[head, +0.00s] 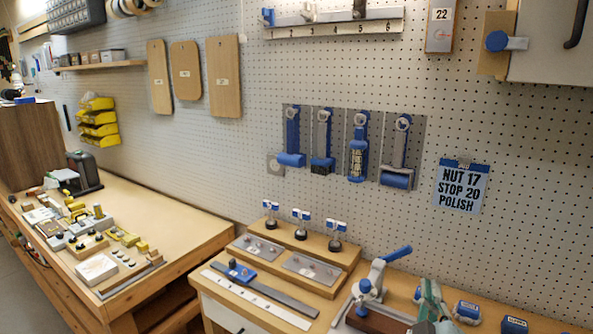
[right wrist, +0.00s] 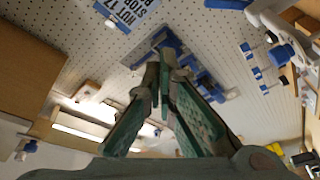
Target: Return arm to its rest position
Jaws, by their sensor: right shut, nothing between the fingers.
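My right gripper (head: 431,292) shows at the bottom of the head view, right of the blue-handled clamp (head: 370,288). In the right wrist view its teal-padded fingers (right wrist: 164,62) meet at the tips, shut with nothing between them. Only a small part of the right arm shows in the head view. My left gripper is in neither view.
A wooden bench with tools and metal plates (head: 317,269) lies in front, beside the clamp. Blue-handled tools (head: 323,140) hang on the pegboard (head: 260,110) behind. A grey cabinet (head: 545,55) juts out at upper right. A workbench (head: 170,225) stands at left.

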